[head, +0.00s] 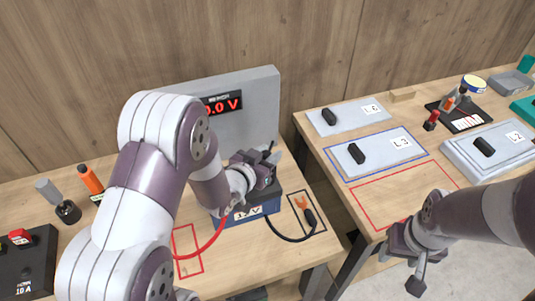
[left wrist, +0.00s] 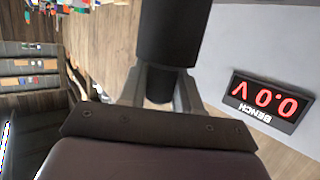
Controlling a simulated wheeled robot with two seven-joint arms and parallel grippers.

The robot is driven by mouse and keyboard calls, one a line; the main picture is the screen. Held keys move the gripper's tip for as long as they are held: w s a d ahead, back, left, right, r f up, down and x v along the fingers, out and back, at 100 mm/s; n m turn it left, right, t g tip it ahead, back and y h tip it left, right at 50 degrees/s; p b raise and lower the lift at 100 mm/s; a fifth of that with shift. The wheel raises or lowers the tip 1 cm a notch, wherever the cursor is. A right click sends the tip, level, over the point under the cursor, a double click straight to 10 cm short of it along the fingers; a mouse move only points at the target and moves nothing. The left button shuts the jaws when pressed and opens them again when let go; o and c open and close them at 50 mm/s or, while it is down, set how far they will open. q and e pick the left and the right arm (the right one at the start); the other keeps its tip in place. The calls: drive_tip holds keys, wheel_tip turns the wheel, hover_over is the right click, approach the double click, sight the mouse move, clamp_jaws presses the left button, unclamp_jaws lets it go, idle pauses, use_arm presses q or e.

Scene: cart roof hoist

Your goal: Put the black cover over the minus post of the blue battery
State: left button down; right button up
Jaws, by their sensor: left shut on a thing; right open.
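The blue battery (head: 265,212) stands on the left table in front of the grey bench panel. My left gripper (head: 268,155) is above the battery, shut on a black cylindrical piece, which I take to be the black cover (left wrist: 168,35). In the left wrist view the fingers grip its narrower end. The battery's posts are hidden behind my gripper and arm, so I cannot tell whether the cover touches the minus post. My right gripper (head: 415,268) is open and empty, low in front of the right table.
The bench display (head: 221,105) reads 0.0 V. A black cable (head: 285,238) runs from the battery to an orange-ended lug (head: 302,203) in a black outline. A red cable (head: 214,240) curves left. The right table holds plates with black handles (head: 356,153).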

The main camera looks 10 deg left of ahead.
use_arm(q)
drive_tip(key=shift+f+b, duration=0.6)
drive_tip(key=shift+f, duration=0.15)
drive_tip(key=c, duration=0.7)
unclamp_jaws()
drive_tip(key=b+v, duration=0.1)
drive_tip(key=v, duration=1.1)
drive_tip(key=shift+s+a+r, duration=0.15)
drive_tip(key=shift+s+r, duration=0.05)
drive_tip(key=shift+s, duration=0.1)
